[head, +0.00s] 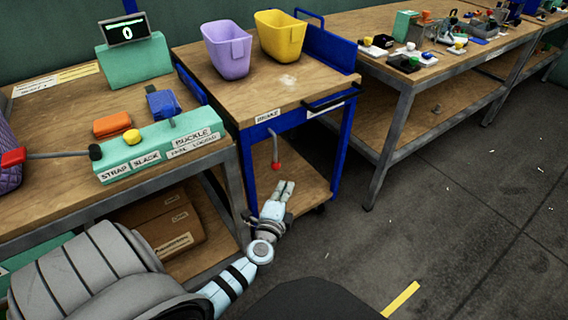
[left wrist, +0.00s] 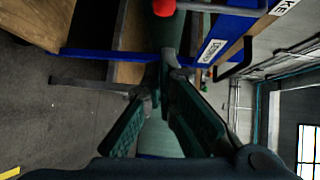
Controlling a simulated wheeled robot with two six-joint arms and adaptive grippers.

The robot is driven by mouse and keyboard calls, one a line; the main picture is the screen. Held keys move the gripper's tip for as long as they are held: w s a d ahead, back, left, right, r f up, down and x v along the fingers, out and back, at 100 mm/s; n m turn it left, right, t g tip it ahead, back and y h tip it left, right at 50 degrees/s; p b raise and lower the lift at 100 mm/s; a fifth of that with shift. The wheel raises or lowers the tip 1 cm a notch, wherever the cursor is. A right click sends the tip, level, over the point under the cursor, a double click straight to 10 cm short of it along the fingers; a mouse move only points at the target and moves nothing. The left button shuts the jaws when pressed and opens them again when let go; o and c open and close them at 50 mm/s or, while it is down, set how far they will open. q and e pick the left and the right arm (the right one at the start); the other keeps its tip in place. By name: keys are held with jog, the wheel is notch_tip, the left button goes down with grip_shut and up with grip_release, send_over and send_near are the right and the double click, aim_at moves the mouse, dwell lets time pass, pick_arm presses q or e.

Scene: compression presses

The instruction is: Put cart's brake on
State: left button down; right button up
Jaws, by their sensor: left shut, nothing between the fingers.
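The blue-framed cart (head: 345,150) has a wooden top and a "BRAKE" label (head: 268,115) on its front edge. Below the label hangs a thin brake lever with a red knob (head: 276,166). My left gripper (head: 287,184) is shut and empty, with its fingertips just below the red knob in the head view. In the left wrist view the knob (left wrist: 164,7) shows at the top edge, beyond the fingers (left wrist: 166,75) and apart from them. My right gripper is not in view.
A purple bin (head: 227,55) and a yellow bin (head: 280,38) stand on the cart. A workbench (head: 60,110) with a teal button box (head: 160,150) is close on the left. Another bench (head: 400,85) stands on the right. The floor (head: 440,220) at right is clear.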

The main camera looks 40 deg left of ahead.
pick_arm(q)
jog(key=w+a+r+t+b, duration=0.1)
jog(key=w+a+r+b, duration=0.2)
jog(key=w, duration=0.7)
jog(key=shift+m, duration=0.4)
jog(key=s+a+p, duration=0.2)
jog(key=s+p, duration=0.1)
jog(key=shift+s+a, duration=0.25)
jog(key=shift+a, duration=0.1)
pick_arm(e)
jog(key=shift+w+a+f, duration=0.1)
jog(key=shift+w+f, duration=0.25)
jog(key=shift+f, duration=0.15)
pick_arm(q)
jog(key=shift+r, duration=0.1)
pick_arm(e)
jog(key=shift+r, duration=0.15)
